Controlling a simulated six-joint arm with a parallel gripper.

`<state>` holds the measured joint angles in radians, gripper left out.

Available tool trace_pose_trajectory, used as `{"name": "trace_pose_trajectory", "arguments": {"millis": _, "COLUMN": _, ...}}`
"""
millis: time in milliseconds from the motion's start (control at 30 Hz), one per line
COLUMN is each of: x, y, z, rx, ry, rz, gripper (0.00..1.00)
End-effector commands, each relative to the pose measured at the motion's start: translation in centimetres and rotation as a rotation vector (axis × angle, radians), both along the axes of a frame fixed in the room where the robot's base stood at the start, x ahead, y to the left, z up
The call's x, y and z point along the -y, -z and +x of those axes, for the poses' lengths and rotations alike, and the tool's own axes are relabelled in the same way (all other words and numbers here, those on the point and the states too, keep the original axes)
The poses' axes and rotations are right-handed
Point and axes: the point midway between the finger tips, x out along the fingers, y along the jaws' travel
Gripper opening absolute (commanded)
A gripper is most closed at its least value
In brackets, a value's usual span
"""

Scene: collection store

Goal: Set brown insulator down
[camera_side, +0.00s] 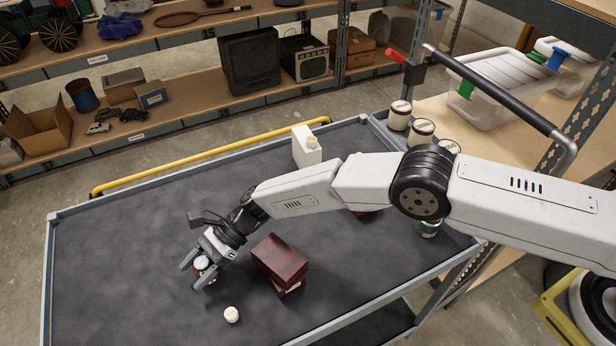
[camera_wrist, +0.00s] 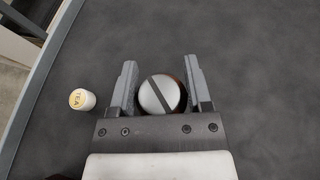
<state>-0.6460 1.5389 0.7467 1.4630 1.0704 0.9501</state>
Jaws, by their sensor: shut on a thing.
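My gripper (camera_side: 192,276) is low over the left part of the dark cart top (camera_side: 130,260). Its jaws are shut on the brown insulator (camera_side: 203,264), a small rounded piece with a pale top. In the wrist view my gripper (camera_wrist: 160,72) has its two grey fingers on either side of the insulator (camera_wrist: 150,97). Its top looks silvery-white with a dark stripe across it, and a brown edge shows at the right. The fingers hide part of its sides. I cannot tell whether its base touches the cart top.
The left part of the cart top is clear.

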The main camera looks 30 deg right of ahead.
Motion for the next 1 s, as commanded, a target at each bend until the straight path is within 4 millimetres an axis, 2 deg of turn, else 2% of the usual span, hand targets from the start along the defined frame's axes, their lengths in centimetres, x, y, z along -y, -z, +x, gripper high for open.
{"name": "trace_pose_trajectory", "arguments": {"millis": 200, "x": -0.02, "y": 0.24, "z": 0.03, "rx": 0.001, "ry": 0.0, "rz": 0.001, "gripper": 0.0}}
{"name": "trace_pose_trajectory", "arguments": {"millis": 233, "x": -0.01, "y": 0.25, "z": 0.03, "rx": 0.001, "ry": 0.0, "rz": 0.0, "gripper": 0.7}}
{"name": "trace_pose_trajectory", "arguments": {"millis": 300, "x": -0.01, "y": 0.23, "z": 0.02, "rx": 0.001, "ry": 0.0, "rz": 0.0, "gripper": 0.92}}
{"name": "trace_pose_trajectory", "arguments": {"millis": 333, "x": -0.02, "y": 0.23, "z": 0.02, "rx": 0.001, "ry": 0.0, "rz": 0.0, "gripper": 0.99}}
{"name": "trace_pose_trajectory", "arguments": {"millis": 833, "x": 0.02, "y": -0.11, "z": 0.02, "rx": 0.0, "ry": 0.0, "rz": 0.0, "gripper": 0.99}}
{"name": "trace_pose_trajectory", "arguments": {"millis": 1000, "x": 0.97, "y": -0.52, "z": 0.42, "rx": 0.0, "ry": 0.001, "rz": 0.0, "gripper": 0.99}}
